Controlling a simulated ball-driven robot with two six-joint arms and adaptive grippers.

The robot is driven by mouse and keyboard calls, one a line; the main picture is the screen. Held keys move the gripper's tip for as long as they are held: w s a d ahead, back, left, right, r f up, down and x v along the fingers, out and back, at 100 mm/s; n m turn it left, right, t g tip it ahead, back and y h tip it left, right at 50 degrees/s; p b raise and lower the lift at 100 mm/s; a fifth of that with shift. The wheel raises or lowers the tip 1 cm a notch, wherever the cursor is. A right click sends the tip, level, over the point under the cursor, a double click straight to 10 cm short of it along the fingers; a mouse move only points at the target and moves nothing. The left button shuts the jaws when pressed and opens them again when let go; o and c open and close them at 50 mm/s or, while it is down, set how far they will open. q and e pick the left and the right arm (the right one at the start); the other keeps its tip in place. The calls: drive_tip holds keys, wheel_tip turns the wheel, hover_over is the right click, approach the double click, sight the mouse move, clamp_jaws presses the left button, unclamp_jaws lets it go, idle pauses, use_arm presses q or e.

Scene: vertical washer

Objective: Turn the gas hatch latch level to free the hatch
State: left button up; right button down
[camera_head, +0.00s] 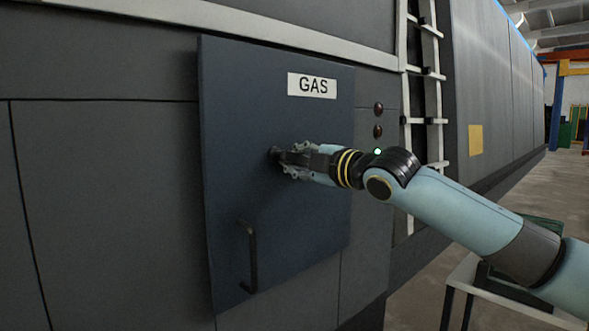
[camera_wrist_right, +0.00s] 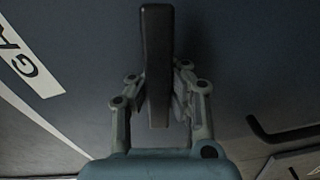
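The gas hatch (camera_head: 240,110) is a dark blue panel with a white GAS label (camera_head: 311,85) and a black bar handle (camera_head: 251,258) low down. The latch (camera_head: 275,155) is a dark lever near the hatch's middle, mostly covered by my right gripper (camera_head: 291,159). In the wrist view the latch (camera_wrist_right: 157,60) runs as a straight dark bar between the two fingers (camera_wrist_right: 160,95), whose pads appear to press on its sides. In the head view it looks about level. My left gripper is out of view.
Right of the hatch are two dark red lamps (camera_head: 378,109) and a lit green lamp (camera_head: 377,151). A white ladder (camera_head: 434,90) stands beyond them. A white table (camera_head: 462,283) with a dark green crate (camera_head: 540,229) is at the lower right, partly behind my right arm.

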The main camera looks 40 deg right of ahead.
drive_tip(key=shift+r+n, duration=0.3)
drive_tip(key=shift+n, duration=0.45)
drive_tip(key=shift+r+n, duration=0.3)
drive_tip(key=shift+n, duration=0.45)
